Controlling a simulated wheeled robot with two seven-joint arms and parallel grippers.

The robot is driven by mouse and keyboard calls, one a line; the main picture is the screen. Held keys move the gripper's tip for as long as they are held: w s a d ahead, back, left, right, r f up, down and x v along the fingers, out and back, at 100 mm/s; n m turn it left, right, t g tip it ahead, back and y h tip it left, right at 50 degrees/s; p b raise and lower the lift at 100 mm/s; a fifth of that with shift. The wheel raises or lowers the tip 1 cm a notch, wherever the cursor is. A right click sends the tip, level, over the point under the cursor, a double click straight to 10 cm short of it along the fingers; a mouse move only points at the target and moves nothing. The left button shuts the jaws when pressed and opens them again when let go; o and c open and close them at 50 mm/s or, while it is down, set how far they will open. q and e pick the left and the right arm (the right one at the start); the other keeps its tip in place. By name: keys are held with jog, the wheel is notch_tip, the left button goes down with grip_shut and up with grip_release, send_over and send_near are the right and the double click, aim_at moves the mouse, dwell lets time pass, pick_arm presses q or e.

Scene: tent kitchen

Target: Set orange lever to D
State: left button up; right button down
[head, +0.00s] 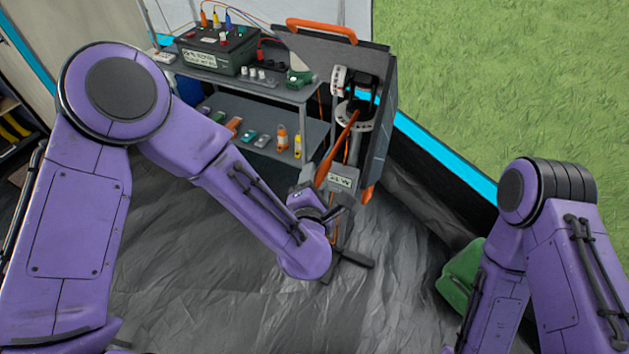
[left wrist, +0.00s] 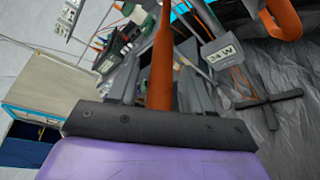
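The orange lever (head: 338,150) slants down and left from a dark unit with a pale, marked dial plate (head: 353,119). The marks are too small to read, so I cannot tell which letter the lever points at. My left gripper (head: 322,196) is at the lever's lower end, its fingers apart on either side of it. In the left wrist view the orange lever (left wrist: 161,62) runs down between the fingers towards the palm. I see no clear contact with either finger. My right gripper is outside the head view; only its arm shows at the lower right.
A grey shelf unit (head: 285,93) with a dark box (head: 217,48) and small items stands behind and left of the lever. A green object (head: 461,277) lies at the right.

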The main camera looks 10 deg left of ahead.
pick_arm(q)
jog(key=b+v, duration=0.2)
jog(key=v, duration=0.8)
jog(key=shift+s+b, duration=0.25)
jog(key=shift+b, duration=0.05)
